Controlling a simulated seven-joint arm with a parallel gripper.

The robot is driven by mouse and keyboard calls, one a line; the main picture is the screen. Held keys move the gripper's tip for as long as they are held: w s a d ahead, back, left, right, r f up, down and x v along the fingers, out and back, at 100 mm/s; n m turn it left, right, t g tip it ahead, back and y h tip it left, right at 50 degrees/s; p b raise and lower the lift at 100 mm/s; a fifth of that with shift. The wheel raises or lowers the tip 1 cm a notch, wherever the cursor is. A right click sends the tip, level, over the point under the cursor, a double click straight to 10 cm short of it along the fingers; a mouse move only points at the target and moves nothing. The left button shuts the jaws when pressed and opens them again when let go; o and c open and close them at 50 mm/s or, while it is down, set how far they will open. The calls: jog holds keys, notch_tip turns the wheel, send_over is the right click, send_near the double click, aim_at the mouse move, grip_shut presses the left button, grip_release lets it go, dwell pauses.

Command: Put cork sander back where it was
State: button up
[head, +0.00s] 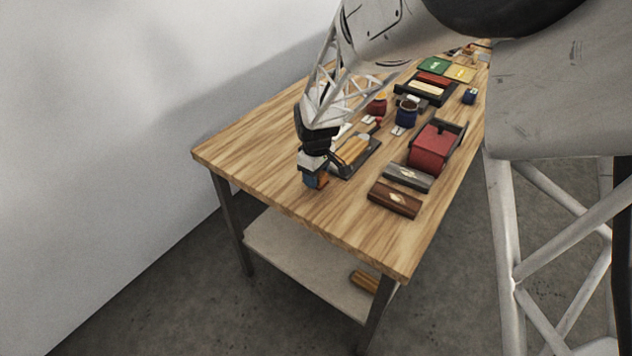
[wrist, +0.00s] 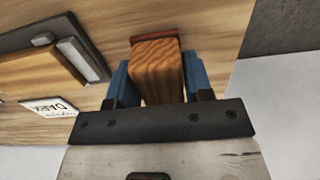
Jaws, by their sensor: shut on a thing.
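My gripper (head: 316,179) is at the near left part of the wooden table (head: 290,118). Its blue fingers are shut on an orange-brown block, which I take to be the cork sander (head: 323,180). In the wrist view the sander (wrist: 157,68) has wavy grain and a red strip along its far edge. My gripper (wrist: 160,82) holds it by its two sides. I cannot tell whether it touches the table top. A dark tray (head: 368,160) with a tan block in it lies just right of my gripper; the tray also shows in the wrist view (wrist: 95,52).
A white lettered card (wrist: 58,107) lies near the tray. To the right are a red box (head: 434,148), a brown block (head: 394,199) and a grey block (head: 407,178). The table's near left corner is clear.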

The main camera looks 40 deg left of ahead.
jog(key=shift+f, duration=1.4)
jog(key=shift+f, duration=0.15)
jog(key=o, duration=0.9)
notch_tip(320, 180, up, 12)
jog(key=shift+r, duration=0.15)
